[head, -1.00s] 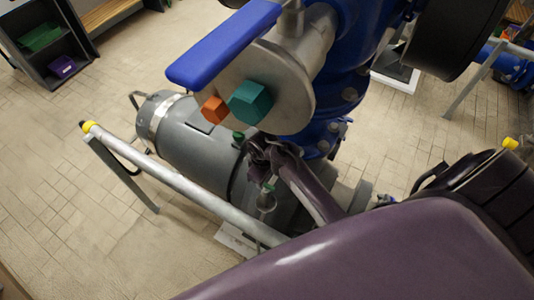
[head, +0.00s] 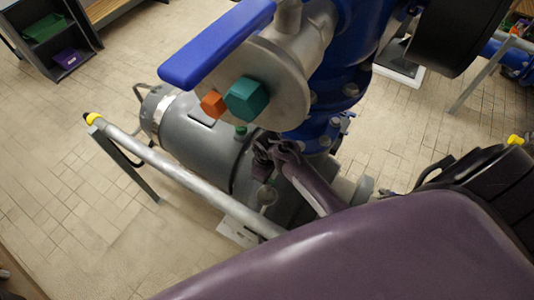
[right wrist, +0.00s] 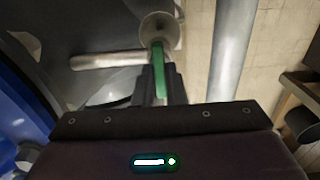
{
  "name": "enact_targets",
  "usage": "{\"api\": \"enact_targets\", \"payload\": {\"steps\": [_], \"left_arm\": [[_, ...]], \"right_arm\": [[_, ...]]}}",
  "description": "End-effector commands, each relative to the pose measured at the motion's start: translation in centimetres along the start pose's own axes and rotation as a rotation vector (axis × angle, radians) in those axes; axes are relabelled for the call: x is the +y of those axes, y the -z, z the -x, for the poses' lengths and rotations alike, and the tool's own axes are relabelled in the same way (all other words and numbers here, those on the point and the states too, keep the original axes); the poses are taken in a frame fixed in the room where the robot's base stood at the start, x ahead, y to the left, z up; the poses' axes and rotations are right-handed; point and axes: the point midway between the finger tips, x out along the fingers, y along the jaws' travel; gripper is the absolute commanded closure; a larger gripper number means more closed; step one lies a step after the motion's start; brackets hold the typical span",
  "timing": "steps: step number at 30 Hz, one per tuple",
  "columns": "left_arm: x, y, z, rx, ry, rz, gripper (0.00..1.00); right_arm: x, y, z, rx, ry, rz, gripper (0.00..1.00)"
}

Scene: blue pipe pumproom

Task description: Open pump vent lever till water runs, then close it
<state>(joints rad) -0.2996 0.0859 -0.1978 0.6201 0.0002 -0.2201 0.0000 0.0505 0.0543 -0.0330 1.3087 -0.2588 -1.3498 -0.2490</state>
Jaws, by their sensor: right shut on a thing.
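The green vent lever (right wrist: 159,72) shows in the right wrist view, pointing from a round metal fitting (right wrist: 160,28) back between my fingers. My right gripper (right wrist: 160,88) is shut on the lever. In the head view, my right gripper (head: 264,160) is low beside the grey pump body (head: 205,140), and its fingers largely hide the lever. A small round cup-like part (head: 267,194) sits just below the fingers. I cannot make out any water there. My left gripper is not in view.
A grey rail with a yellow end (head: 185,176) runs in front of the pump. A large valve with a blue handle (head: 215,45) and orange and teal hex parts hangs above. Blue piping (head: 335,85) stands behind. Tiled floor (head: 60,190) is clear at left.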

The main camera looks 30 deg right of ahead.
Motion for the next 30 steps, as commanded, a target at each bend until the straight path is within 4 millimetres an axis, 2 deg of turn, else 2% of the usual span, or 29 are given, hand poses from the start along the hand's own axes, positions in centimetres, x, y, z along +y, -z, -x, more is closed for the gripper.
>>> {"api": "enact_targets", "payload": {"steps": [11, 30], "left_arm": [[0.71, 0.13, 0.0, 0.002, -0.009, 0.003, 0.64], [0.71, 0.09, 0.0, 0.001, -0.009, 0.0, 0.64]], "right_arm": [[0.07, -0.06, -0.01, -0.002, -0.001, 0.111, 1.0], [0.08, -0.06, -0.01, -0.002, 0.0, 0.583, 1.0]]}}
